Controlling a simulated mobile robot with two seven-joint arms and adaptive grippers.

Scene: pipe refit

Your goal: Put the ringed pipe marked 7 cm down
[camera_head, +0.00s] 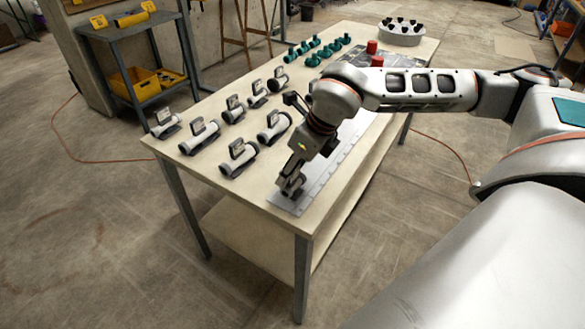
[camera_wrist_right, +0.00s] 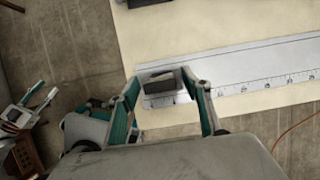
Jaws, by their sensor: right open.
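My right gripper (camera_head: 291,184) is low over the near end of the pale measuring strip (camera_head: 318,189) on the table. In the right wrist view the gripper (camera_wrist_right: 168,90) is open. A small grey and dark piece (camera_wrist_right: 166,80) lies between its fingertips at the strip's end. I cannot read a mark on it or tell whether the fingers touch it. Several white pipes with dark ends and upright tags, such as the nearest one (camera_head: 239,162), lie on the table left of the gripper. I cannot make out a ring or a 7 cm mark on any.
The table (camera_head: 200,167) also bears several green fittings (camera_head: 340,43), two red pieces (camera_head: 371,47) and a white round tray (camera_head: 401,36) with dark pieces at the far end. A grey cart (camera_head: 115,33) with yellow bins stands at the back left. Bare tabletop lies around the pipes.

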